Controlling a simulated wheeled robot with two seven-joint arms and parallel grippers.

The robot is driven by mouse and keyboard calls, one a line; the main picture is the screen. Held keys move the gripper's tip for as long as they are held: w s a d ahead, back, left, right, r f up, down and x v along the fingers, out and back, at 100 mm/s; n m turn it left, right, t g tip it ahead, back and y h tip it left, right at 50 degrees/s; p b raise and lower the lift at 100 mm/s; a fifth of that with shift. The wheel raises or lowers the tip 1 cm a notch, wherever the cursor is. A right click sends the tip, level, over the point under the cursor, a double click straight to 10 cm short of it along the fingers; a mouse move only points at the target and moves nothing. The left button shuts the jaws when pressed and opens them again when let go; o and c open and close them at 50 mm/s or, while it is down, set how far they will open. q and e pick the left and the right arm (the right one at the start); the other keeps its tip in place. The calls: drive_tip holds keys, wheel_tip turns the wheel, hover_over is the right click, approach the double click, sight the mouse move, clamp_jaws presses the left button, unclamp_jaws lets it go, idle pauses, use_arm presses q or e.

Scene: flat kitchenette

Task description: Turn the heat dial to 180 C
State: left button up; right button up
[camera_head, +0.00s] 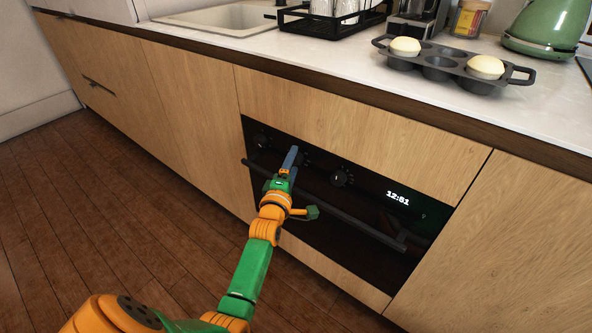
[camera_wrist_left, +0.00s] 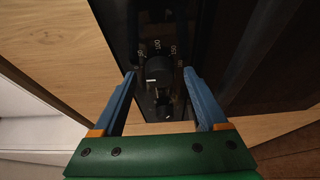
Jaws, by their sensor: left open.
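The oven's black control panel (camera_head: 375,187) carries several dark dials. The middle dial (camera_head: 306,159) is partly hidden behind my left gripper (camera_head: 293,152) in the head view. In the left wrist view a round black dial (camera_wrist_left: 158,70) with white numbers around it, 100 among them, sits between the blue fingertips of my left gripper (camera_wrist_left: 159,76). The fingers are open, one on each side of the dial; I cannot tell whether they touch it. The dial's exact setting is too small to read. My right gripper is not in view.
Another dial (camera_head: 341,178) is to the right, and one (camera_head: 261,141) to the left. The oven handle (camera_head: 350,223) runs below the panel. The clock (camera_head: 398,198) shows 12:51. Above, the counter (camera_head: 400,105) holds a muffin tin (camera_head: 440,68), a kettle (camera_head: 545,28) and a rack.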

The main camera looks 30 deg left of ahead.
use_arm(q)
drive_tip(key=shift+w, duration=0.1)
drive_tip(key=shift+c, duration=0.2)
clamp_jaws()
drive_tip(key=shift+f, duration=0.1)
